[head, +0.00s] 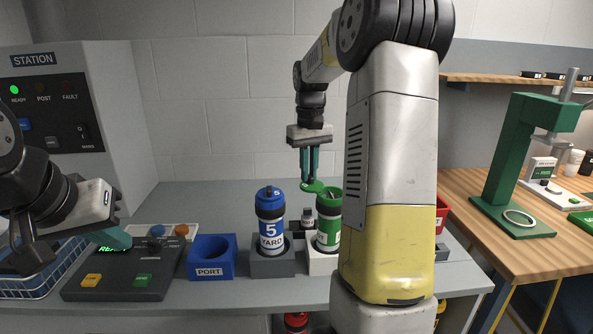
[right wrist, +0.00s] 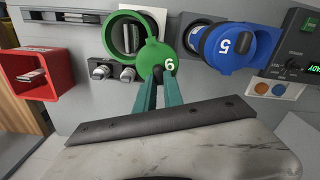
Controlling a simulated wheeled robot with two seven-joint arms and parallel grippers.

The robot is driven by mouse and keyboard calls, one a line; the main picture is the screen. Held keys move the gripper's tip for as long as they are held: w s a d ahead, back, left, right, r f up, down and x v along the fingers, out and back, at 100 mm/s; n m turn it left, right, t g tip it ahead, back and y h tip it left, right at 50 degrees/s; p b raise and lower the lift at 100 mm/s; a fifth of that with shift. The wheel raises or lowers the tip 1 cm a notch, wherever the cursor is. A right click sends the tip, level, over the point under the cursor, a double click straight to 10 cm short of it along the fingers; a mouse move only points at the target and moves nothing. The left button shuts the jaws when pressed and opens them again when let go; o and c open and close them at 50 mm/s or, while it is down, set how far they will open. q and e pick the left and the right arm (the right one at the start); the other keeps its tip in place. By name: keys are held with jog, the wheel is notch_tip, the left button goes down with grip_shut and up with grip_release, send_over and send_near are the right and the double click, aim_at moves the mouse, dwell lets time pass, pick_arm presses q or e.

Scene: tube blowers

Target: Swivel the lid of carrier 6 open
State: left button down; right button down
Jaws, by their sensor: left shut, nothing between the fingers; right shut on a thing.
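Carrier 6 is the green canister (head: 328,230) standing upright in a white holder (head: 320,262). Its green lid (head: 312,187), marked 6 in the right wrist view (right wrist: 158,58), is swung to one side, off the mouth. The carrier's open mouth (right wrist: 128,36) shows in the right wrist view, with something pale inside. My right gripper (head: 311,178) points down from above, and its teal fingers are shut on the lid; they also show in the right wrist view (right wrist: 160,85). My left gripper (head: 118,238) is shut and empty, over the dark control box at the left.
Blue carrier 5 (head: 270,225) stands upright in a grey holder (head: 272,265) left of carrier 6. A blue port block (head: 210,270) and the control box (head: 120,283) lie further left. A red bin (head: 441,215) is to the right. Small metal-ended items (right wrist: 113,70) sit close by carrier 6.

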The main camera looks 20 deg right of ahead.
aim_at(302, 183)
jog(key=shift+s+a+n, duration=0.2)
jog(key=shift+a+n, duration=0.3)
jog(key=shift+n, duration=0.55)
jog(key=shift+s+a+n, duration=0.15)
jog(key=shift+a+n, duration=0.35)
jog(key=shift+n, duration=0.55)
jog(key=c, duration=1.4)
grip_release()
jog(key=shift+c, duration=0.2)
notch_tip(302, 183, up, 8)
jog(key=shift+f, duration=0.1)
